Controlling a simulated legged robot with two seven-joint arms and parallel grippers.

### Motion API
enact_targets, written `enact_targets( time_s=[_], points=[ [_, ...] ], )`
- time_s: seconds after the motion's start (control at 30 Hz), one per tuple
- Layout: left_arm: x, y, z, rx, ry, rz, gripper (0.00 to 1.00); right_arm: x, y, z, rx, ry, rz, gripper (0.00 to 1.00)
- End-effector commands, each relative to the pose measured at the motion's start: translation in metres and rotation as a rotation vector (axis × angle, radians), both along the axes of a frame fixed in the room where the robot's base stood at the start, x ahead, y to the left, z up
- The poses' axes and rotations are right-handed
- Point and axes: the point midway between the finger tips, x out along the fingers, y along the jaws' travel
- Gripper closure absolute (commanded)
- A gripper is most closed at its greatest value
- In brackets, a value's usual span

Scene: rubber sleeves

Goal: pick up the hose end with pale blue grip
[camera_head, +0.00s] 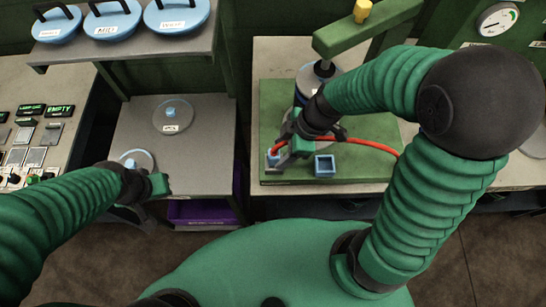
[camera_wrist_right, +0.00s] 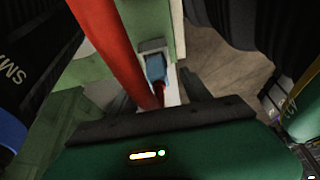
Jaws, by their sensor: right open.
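The red hose (camera_head: 372,143) runs across the green board (camera_head: 350,172) toward my right gripper (camera_head: 287,148). In the right wrist view the hose (camera_wrist_right: 108,45) crosses large and close, and a pale blue grip (camera_wrist_right: 156,68) with some red below it shows beyond the palm. My right gripper is open, with its jaws close around or just above the grip; whether they touch it I cannot tell. In the head view the gripper partly hides the hose end. My left gripper (camera_head: 155,187) is at the left beside a grey lid with a pale blue knob (camera_head: 130,161); its jaws are unclear.
A pale blue square socket (camera_head: 325,166) sits on the board right of the gripper. A lever post with a green handle (camera_head: 355,33) stands behind it. Blue lids (camera_head: 176,14) lie on a shelf at upper left. A button panel (camera_head: 35,130) is at far left.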

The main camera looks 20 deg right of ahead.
Motion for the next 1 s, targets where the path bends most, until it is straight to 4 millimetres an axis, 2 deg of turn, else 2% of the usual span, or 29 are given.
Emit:
enact_targets(
  time_s=[0.2,0.3,0.57,1.0],
  points=[
    [0.000,0.000,0.010,0.000,0.000,0.000,1.00,0.010,0.016,-0.028,-0.002,0.007,0.003,0.44],
    [0.000,0.000,0.007,0.000,0.000,0.000,1.00,0.012,0.021,-0.043,-0.002,0.005,0.002,0.44],
    [0.000,0.000,0.007,0.000,0.000,0.000,1.00,0.012,0.022,-0.047,-0.003,0.000,0.001,0.44],
    [0.000,0.000,0.007,0.000,0.000,0.000,1.00,0.013,0.022,-0.047,-0.003,0.000,0.001,1.00]
  ],
)
